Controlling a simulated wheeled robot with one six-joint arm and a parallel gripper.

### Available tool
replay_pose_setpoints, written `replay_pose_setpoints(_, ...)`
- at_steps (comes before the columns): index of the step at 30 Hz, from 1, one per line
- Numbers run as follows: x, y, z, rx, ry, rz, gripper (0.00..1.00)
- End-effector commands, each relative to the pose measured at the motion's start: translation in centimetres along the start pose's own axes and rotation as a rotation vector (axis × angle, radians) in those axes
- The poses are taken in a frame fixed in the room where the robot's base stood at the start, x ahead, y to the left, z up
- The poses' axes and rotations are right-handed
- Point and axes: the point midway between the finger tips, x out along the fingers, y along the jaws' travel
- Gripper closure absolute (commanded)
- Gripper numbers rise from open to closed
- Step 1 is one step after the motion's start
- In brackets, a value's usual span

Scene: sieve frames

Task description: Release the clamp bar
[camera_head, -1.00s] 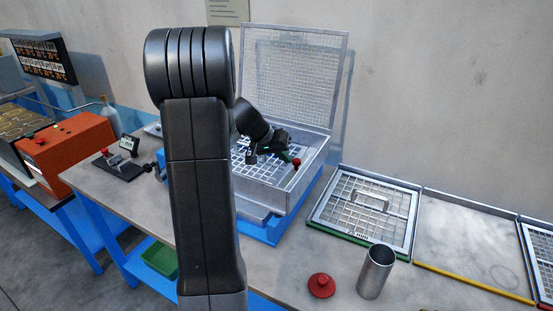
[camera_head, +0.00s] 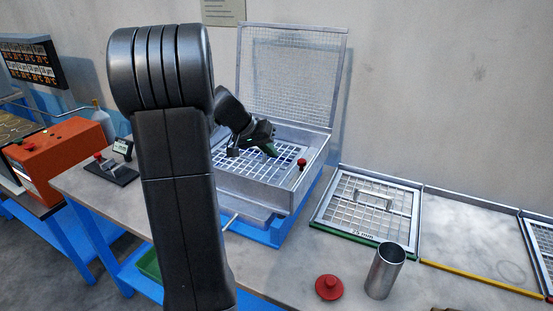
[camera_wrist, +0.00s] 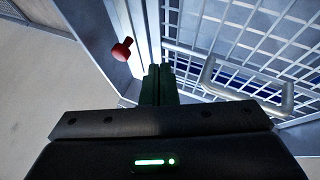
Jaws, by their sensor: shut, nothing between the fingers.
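The silver screening box (camera_head: 250,190) stands on the bench with its mesh lid (camera_head: 290,75) raised. A red knob (camera_head: 301,162) sits at the box's right side; it also shows in the wrist view (camera_wrist: 122,50). A pale bar (camera_wrist: 148,30) runs beside the knob along the grid's edge; I cannot tell for sure that it is the clamp bar. My gripper (camera_head: 270,151) is over the grid inside the box, left of the knob and apart from it. Its green fingers (camera_wrist: 158,84) are shut and empty. A grey handle (camera_wrist: 245,92) on the grid shows right of the fingers.
A sieve frame with a handle (camera_head: 372,195) lies right of the box. A red knobbed lid (camera_head: 329,287) and a metal cup (camera_head: 385,270) stand in front. An orange machine (camera_head: 55,150) is at the left. The raised lid closes off the back.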

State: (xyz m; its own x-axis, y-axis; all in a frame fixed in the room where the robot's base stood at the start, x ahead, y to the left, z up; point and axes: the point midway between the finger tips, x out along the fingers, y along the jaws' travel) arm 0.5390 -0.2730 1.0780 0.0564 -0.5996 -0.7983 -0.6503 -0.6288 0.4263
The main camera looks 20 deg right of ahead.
Motion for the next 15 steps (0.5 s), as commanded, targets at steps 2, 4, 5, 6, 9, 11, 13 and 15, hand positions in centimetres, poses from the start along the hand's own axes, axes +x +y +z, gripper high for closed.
replay_pose_setpoints(2,-1.7,-0.1,-0.1,0.001,0.005,-0.003,1.0)
replay_pose_setpoints(4,-3.0,-0.1,-0.1,0.0,0.005,-0.003,1.0)
replay_pose_setpoints(5,-3.6,-0.1,0.0,0.0,0.004,-0.003,1.0)
replay_pose_setpoints(6,-4.2,-0.1,0.0,0.001,0.003,-0.003,1.0)
replay_pose_setpoints(9,-5.6,-0.1,-0.1,0.001,0.003,-0.002,1.0)
replay_pose_setpoints(11,-6.1,-0.1,-0.1,0.0,0.003,-0.001,1.0)
replay_pose_setpoints(13,-6.5,0.0,0.0,0.0,0.001,0.0,1.0)
replay_pose_setpoints(15,-6.7,0.0,0.0,0.0,0.0,0.0,1.0)
